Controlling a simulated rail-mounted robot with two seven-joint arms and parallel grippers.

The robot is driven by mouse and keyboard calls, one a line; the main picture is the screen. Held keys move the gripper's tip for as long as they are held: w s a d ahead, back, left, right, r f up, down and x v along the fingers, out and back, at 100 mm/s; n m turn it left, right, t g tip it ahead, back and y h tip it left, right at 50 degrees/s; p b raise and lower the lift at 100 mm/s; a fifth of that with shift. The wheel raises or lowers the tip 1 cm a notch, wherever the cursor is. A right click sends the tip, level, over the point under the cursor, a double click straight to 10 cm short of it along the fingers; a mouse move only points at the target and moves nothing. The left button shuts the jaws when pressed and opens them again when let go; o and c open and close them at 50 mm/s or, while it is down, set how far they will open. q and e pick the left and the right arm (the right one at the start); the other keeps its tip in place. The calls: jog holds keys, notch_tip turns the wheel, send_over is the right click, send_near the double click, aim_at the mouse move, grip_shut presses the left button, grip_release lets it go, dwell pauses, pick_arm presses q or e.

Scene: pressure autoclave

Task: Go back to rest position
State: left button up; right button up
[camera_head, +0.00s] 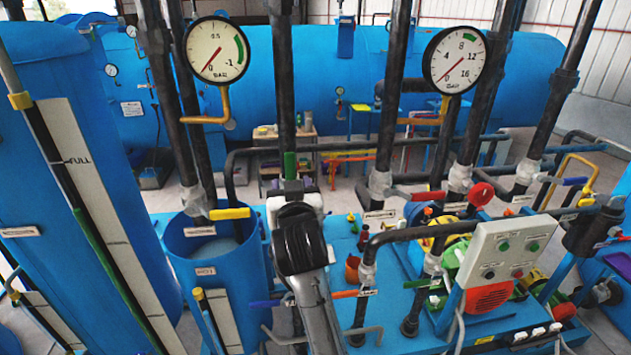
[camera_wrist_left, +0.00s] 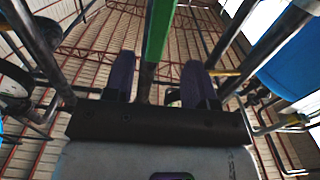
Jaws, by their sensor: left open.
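My left arm rises from the bottom middle in the head view, and its gripper (camera_head: 290,187) is just in front of a vertical dark pipe (camera_head: 283,80). The gripper's fingers are mostly hidden there by my wrist. A green valve handle (camera_head: 290,165) shows upright on the pipe just above the gripper. In the left wrist view the two purple-grey fingers of the gripper (camera_wrist_left: 159,66) stand wide apart, with nothing clamped between them. The green handle (camera_wrist_left: 159,30) lines up with the gap between them. I cannot tell whether a finger touches it. My right gripper is out of view.
Two round gauges (camera_head: 218,50) (camera_head: 456,60) sit on yellow brackets. A yellow handle (camera_head: 230,213) is left of my gripper. A blue vessel (camera_head: 75,150) stands at the left. A control box with buttons (camera_head: 507,247) and several pipes crowd the right.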

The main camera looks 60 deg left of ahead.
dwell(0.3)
pick_arm(q)
jog(key=w+d+m+t+h, duration=0.4)
jog(key=w+d+t+h, duration=0.25)
jog(key=d+h, duration=0.4)
jog(key=s+d+f+m+g+h+p, duration=0.1)
jog(key=s+d+f+m+h+p, duration=0.15)
jog(key=d+f+m+h, duration=0.65)
jog(key=s+d+f+g+y+p, duration=0.1)
jog(key=s+d+f+g, duration=0.15)
jog(key=f, duration=0.25)
jog(key=s+d+f+m+g+y+p, duration=0.1)
jog(key=s+d+f+p, duration=0.1)
jog(key=s+f, duration=0.3)
jog(key=s+d+f+g+y+p, duration=0.1)
jog(key=s+d+f+g, duration=0.15)
jog(key=f, duration=0.35)
jog(key=s+f+g+p, duration=0.1)
jog(key=s+f+g, duration=0.1)
jog(key=s+f, duration=0.2)
jog(key=s+f+m+g+p, duration=0.1)
jog(key=s+f, duration=0.4)
jog(key=s, duration=0.5)
jog(key=shift+s+g, duration=0.35)
